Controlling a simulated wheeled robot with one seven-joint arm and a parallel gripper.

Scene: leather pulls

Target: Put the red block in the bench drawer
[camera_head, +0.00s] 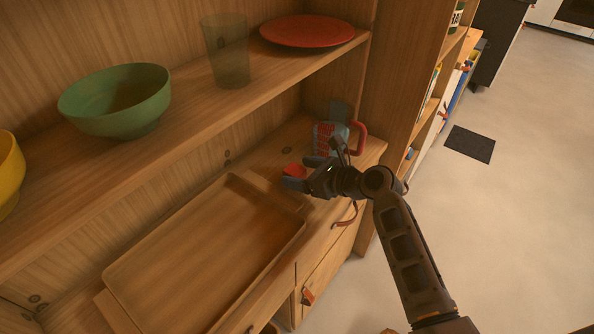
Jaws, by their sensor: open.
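The red block (293,171) sits on the bench top, beyond the right end of the wooden tray. My gripper (303,172) is open and low over the bench at the block. Its fingertips lie on either side of the block, and part of the block is hidden. Whether they touch it cannot be told. The bench drawer (318,246) is in the bench front below my gripper, with a leather pull (345,216). The drawer looks shut, though my arm is close in front of it.
A patterned mug (325,138) with a red handle stands just behind my gripper. The wooden tray (282,251) fills the bench's left part. The shelf above holds a green bowl (115,100), a glass (226,52) and a red plate (307,31). Open floor lies right.

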